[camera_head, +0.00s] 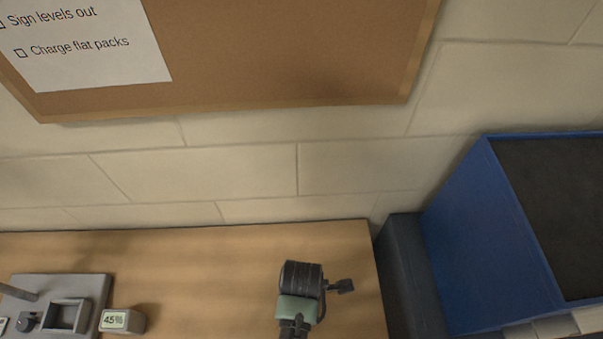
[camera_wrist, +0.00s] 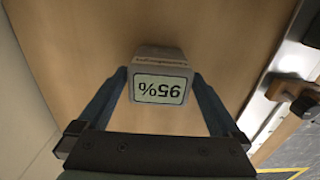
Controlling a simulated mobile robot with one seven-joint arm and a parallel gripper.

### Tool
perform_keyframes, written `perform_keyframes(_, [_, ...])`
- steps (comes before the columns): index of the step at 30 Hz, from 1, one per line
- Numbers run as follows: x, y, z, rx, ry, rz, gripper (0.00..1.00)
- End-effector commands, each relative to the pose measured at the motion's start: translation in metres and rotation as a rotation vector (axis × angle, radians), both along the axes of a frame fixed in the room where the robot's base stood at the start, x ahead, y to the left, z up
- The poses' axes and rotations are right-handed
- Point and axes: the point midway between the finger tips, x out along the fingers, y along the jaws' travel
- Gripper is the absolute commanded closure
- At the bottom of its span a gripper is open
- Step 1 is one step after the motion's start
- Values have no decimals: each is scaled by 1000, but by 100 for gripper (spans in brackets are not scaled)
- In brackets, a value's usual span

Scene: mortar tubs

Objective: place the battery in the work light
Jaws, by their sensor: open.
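In the wrist view, a grey battery (camera_wrist: 160,89) with a pale display reading 95% stands on the wooden bench. My gripper (camera_wrist: 160,76) has its two blue fingers apart, one on each side of the battery. I cannot tell whether either finger touches it. In the head view, my arm reaches over the bench right of centre; I make out neither the fingers nor this battery there. A grey housing (camera_head: 88,287) with a square open recess and a dark knob lies at the lower left, cut by the frame; I cannot tell if it is the work light.
A small grey block (camera_head: 123,321) reading 45% sits right of the housing. A blue bin (camera_head: 480,235) with a dark inside stands beyond the bench's right edge. The bench top (camera_head: 200,265) is bare between block and arm. A metal edge with a brown part (camera_wrist: 282,88) shows in the wrist view.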

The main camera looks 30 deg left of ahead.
Motion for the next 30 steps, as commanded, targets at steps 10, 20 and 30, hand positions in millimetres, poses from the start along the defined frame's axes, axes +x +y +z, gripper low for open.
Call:
perform_keyframes(10, [0, 0, 0, 0, 0, 0, 38])
perform_keyframes(20, [0, 0, 0, 0, 0, -1, 97])
perform_keyframes(30, [1, 0, 5, 1, -4, -1, 100])
